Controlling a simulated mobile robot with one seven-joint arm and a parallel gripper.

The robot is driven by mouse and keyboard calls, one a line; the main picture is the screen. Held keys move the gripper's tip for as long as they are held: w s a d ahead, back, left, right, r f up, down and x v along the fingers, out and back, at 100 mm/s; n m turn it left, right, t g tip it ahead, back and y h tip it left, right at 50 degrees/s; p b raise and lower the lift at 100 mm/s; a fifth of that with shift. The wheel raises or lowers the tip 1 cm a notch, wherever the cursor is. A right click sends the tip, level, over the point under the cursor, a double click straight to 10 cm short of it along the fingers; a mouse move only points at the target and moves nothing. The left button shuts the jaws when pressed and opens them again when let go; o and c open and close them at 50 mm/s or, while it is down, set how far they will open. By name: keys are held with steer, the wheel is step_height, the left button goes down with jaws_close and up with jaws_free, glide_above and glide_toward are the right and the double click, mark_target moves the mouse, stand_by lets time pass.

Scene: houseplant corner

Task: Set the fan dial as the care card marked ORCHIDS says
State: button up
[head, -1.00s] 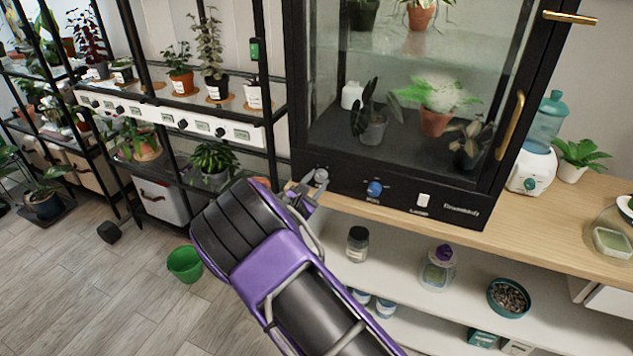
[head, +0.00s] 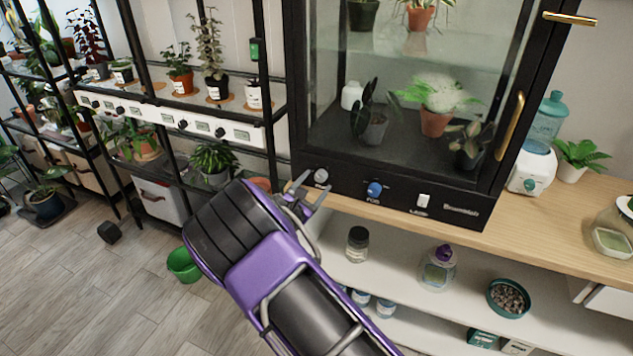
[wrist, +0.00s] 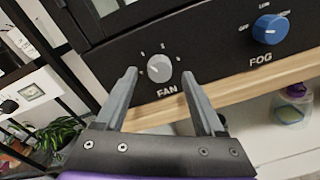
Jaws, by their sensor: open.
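The fan dial (wrist: 159,68) is a light grey round knob on the cabinet's black lower panel, with the word FAN under it and small marks around its top. It also shows in the head view (head: 321,176), at the panel's left end. My gripper (wrist: 163,78) is open, its two fingers pointing at the panel on either side of the dial in the wrist view. I cannot tell whether they reach it; a gap shows on both sides. In the head view my gripper (head: 306,186) is just left of and below the dial. No readable ORCHIDS card shows.
A blue FOG dial (head: 375,189) and a white lamp switch (head: 423,201) are on the same panel, right of the fan dial. The wooden counter edge (wrist: 215,94) runs below the panel. A plant rack (head: 272,90) with a black post stands to the left.

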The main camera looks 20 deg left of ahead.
steer(key=s+a+p, duration=0.1)
steer(key=s, duration=1.5)
steer(key=shift+a+r, duration=0.35)
steer(key=shift+r, duration=0.05)
